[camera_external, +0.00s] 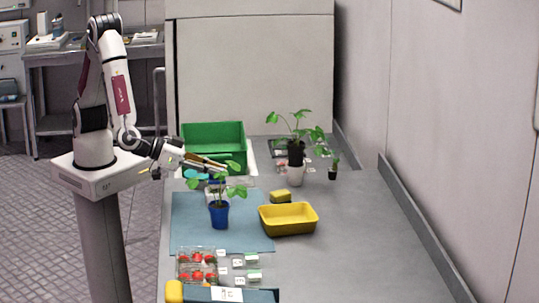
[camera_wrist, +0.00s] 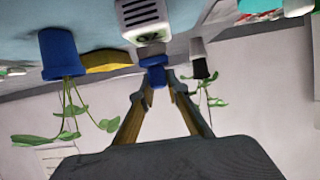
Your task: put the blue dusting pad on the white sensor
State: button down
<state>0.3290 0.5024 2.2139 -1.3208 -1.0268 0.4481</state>
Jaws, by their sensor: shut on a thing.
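My gripper (camera_external: 224,166) reaches in from the left, over the far part of the blue mat, and is partly hidden by plant leaves. In the wrist view, which looks upside down, my gripper (camera_wrist: 158,82) is shut on the small blue dusting pad (camera_wrist: 153,64). The white sensor (camera_wrist: 143,16), a pale box with dark slots, is just beyond the pad. I cannot tell whether pad and sensor touch. In the external view the white sensor (camera_external: 212,196) stands on the mat, partly hidden behind the plant in the blue pot.
The plant in a blue pot (camera_external: 219,216) stands close in front of the sensor on the blue mat (camera_external: 188,232). A yellow tray (camera_external: 288,221) and yellow sponge (camera_external: 281,196) lie to the right. A green crate (camera_external: 213,137) and potted plants (camera_external: 296,174) are behind. Berry racks (camera_external: 197,265) are in front.

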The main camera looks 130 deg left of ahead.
jog(key=shift+f, duration=0.5)
jog(key=shift+f, duration=0.1)
jog(key=c, duration=2)
grip_release()
jog(key=shift+r, duration=0.2)
jog(key=shift+v, duration=6)
jog(key=shift+f, duration=0.15)
